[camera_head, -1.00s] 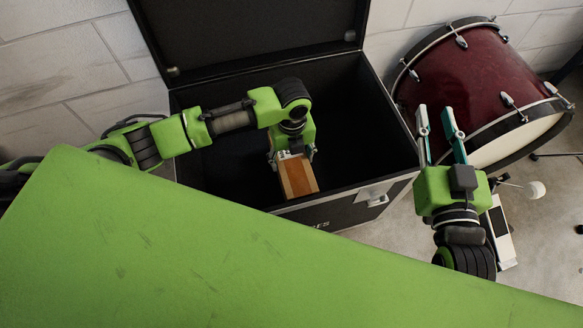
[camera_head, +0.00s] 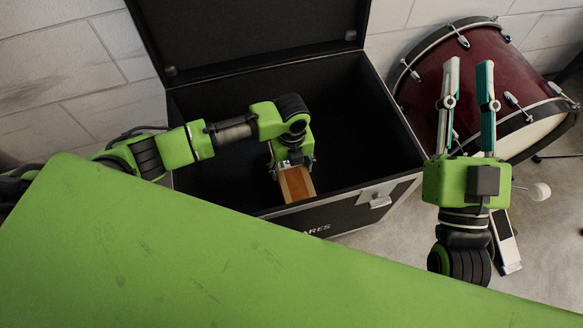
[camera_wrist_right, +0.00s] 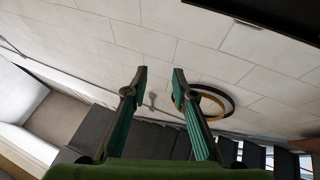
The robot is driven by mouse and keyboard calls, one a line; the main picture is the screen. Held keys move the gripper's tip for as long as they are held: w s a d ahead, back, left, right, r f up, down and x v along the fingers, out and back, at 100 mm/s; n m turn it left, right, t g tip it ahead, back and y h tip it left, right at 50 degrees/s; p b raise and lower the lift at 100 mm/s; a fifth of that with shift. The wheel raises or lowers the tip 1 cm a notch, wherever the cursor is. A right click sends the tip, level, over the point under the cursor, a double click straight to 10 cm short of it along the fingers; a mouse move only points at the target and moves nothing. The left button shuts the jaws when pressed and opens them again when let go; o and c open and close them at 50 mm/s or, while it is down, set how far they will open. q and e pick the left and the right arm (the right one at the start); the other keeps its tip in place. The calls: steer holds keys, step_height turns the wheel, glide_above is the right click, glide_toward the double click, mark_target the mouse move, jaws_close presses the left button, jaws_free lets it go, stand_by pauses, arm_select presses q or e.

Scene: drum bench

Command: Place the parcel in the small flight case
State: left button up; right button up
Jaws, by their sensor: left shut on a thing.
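The parcel (camera_head: 296,184) is a brown box with paler sides, at the front inside of the open black flight case (camera_head: 349,214). My left gripper (camera_head: 289,166) reaches down into the case opening and is shut on the parcel. Its fingertips are mostly hidden by the wrist. I cannot tell whether the parcel touches the case floor. My right gripper (camera_head: 467,103) is open and empty, raised to the right of the case, in front of the drum. Its two fingers also show apart in the right wrist view (camera_wrist_right: 158,78).
The case lid (camera_head: 250,35) stands open against the block wall. A dark red bass drum (camera_head: 460,75) stands right of the case, with a pedal (camera_head: 506,240) on the floor. The case's front latch (camera_head: 378,198) sticks out at the rim.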

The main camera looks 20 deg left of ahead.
arm_select(q)
steer(key=o, duration=1.5)
steer(key=shift+f, duration=0.1)
steer(key=shift+r, duration=0.4)
step_height(320, 180, up, 6)
steer(key=p, duration=0.2)
steer(key=shift+f+p, duration=0.15)
steer(key=shift+p, duration=0.15)
steer(key=shift+r+p, duration=0.95)
steer(key=shift+r, duration=1.95)
arm_select(e)
steer(key=s+d+f+g+h, duration=0.1)
steer(key=d+f+g+h, duration=0.1)
steer(key=f+g, duration=0.4)
steer(key=s+d+f+g+h, duration=0.1)
steer(key=f+g, duration=0.5)
steer(key=f, duration=1)
steer(key=shift+s+d+m+h, duration=0.35)
steer(key=shift+s+h, duration=0.1)
steer(key=shift+h, duration=0.15)
